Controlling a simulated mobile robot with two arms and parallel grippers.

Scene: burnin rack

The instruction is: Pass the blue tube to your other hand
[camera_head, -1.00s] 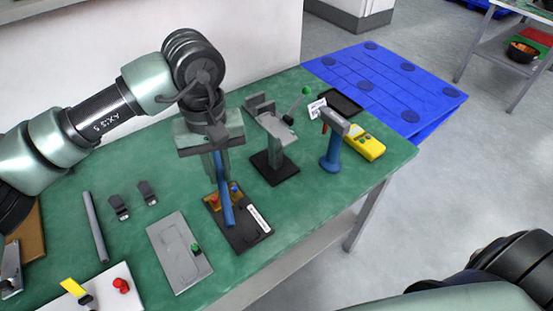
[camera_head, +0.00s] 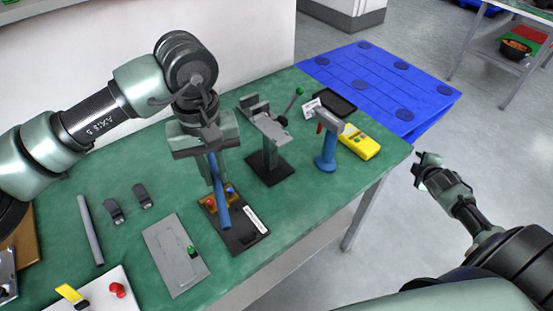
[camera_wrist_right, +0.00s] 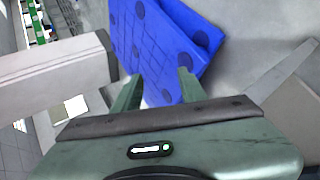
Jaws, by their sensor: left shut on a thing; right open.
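The blue tube (camera_head: 222,200) hangs tilted below my left gripper (camera_head: 213,165) in the head view. My left gripper is shut on its upper part, above the green table. The tube's lower end is in front of a dark board (camera_head: 240,236) with coloured parts; whether it touches the board I cannot tell. My right gripper (camera_head: 424,163) is beyond the table's right edge, over the floor, well away from the tube. In the right wrist view its two green fingers (camera_wrist_right: 157,92) are apart with nothing between them.
A grey clamp stand (camera_head: 268,160), a blue-handled scanner-like tool (camera_head: 326,150) and a yellow meter (camera_head: 361,141) stand on the right of the table (camera_head: 140,235). A grey plate (camera_head: 175,255) lies in front. A blue pallet (camera_head: 385,80) is on the floor behind.

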